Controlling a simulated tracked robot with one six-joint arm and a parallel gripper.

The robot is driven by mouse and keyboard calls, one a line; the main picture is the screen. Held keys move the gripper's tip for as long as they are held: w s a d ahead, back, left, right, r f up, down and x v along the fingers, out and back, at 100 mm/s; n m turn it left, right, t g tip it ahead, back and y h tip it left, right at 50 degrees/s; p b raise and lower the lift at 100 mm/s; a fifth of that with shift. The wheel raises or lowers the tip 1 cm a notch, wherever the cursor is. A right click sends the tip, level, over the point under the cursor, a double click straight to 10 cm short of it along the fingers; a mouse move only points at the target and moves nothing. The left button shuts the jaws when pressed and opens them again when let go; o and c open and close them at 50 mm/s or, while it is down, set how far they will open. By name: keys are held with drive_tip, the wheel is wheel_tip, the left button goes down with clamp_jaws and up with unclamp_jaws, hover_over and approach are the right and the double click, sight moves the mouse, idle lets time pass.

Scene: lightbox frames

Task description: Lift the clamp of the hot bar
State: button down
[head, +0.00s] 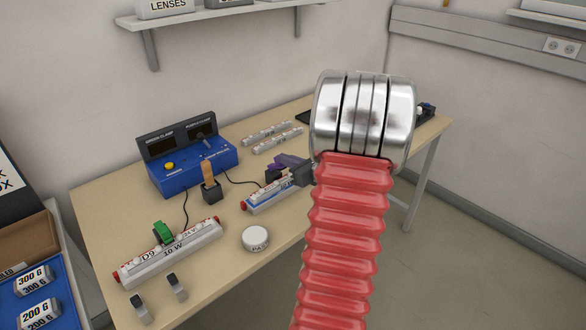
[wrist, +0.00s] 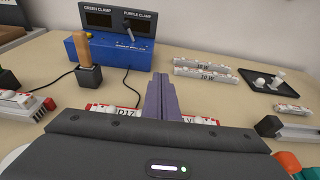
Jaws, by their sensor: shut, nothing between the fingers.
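A blue control box (head: 195,165) has dark displays labelled green clamp and purple clamp, and a lever; I read no value. A green clamp (head: 163,231) sits on the front bar D9 (head: 170,258). A second bar, D17 (head: 262,203), lies behind and to the right; it also shows in the wrist view (wrist: 125,112). My gripper (wrist: 162,77) is shut and empty over the middle of D17, hiding part of it. Purple shows at this spot in the head view (head: 279,162); I cannot tell clamp from fingers there.
A wooden-handled tool stands in a dark holder (head: 211,190). A white round tin (head: 255,238) lies in front of D17. Spare bars (head: 277,140) lie at the back, with a dark tray (wrist: 268,82) to their right. Cables run from the box to the bars.

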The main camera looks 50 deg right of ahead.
drive_tip(key=shift+w+a+f, duration=0.1)
drive_tip(key=shift+f, duration=0.6)
drive_tip(key=shift+a+f, duration=0.1)
drive_tip(key=shift+a, duration=0.05)
idle(0.6)
idle(0.4)
drive_tip(key=r+v, duration=0.1)
drive_tip(key=v, duration=1.3)
drive_tip(key=shift+d+r, duration=0.3)
drive_tip(key=shift+d, duration=0.05)
drive_tip(key=shift+w+a, duration=0.1)
drive_tip(key=shift+w, duration=0.05)
